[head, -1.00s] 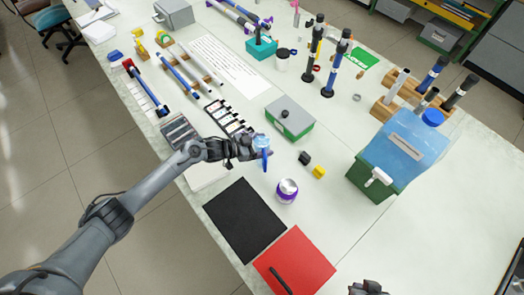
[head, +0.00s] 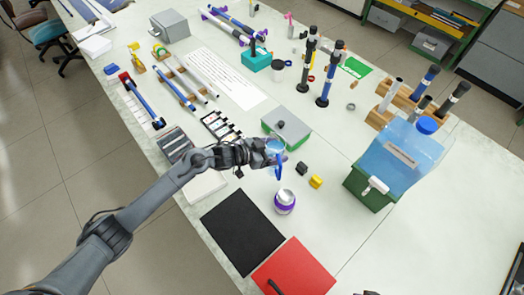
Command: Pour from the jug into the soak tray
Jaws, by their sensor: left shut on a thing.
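A small clear blue jug (head: 275,158) with a blue handle is in my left gripper (head: 262,152), which is shut on it. The jug looks roughly upright and is held above the table. A green-walled box with a grey top and a black knob (head: 291,133) lies just behind the jug in the picture; it is the nearest tray-like thing, but I cannot tell for sure that it is the soak tray. The gripper and jug cover part of its near side. Only a dark scrap of my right gripper (head: 370,293) shows at the bottom edge; its jaws are cut off.
A purple-banded can (head: 285,201), a black block (head: 301,168) and a yellow block (head: 316,182) stand near the jug. A black mat (head: 242,232) and red mat (head: 294,270) lie in front. The table's front right is clear.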

